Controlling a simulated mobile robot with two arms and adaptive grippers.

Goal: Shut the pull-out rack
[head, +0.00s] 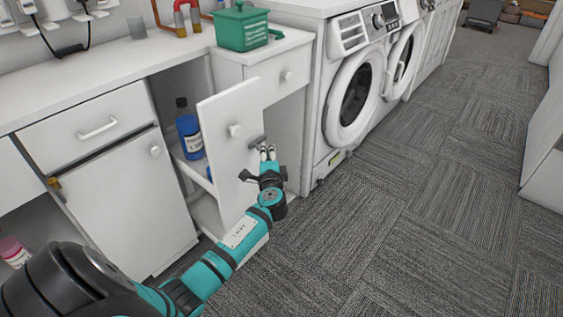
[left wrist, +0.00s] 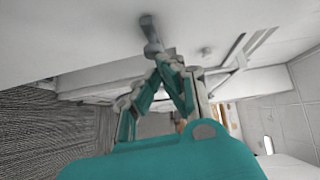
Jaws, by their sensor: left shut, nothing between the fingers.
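The pull-out rack stands out from the counter, its white front panel (head: 227,139) away from the cabinet opening. Behind the panel, a blue bottle (head: 188,133) stands on the rack's shelf; part of the rack is hidden by the panel. My left gripper (head: 267,152) is shut and empty, close by the right side of the panel in the head view. In the left wrist view its fingers (left wrist: 165,62) come together below a pale surface; I cannot tell whether they touch the panel. My right gripper is not in view.
A washing machine (head: 353,90) stands right of the rack. A closed cabinet door (head: 120,205) and a drawer (head: 88,122) are to the left. A green box (head: 242,28) sits on the counter. The grey carpet floor (head: 400,220) is clear at right.

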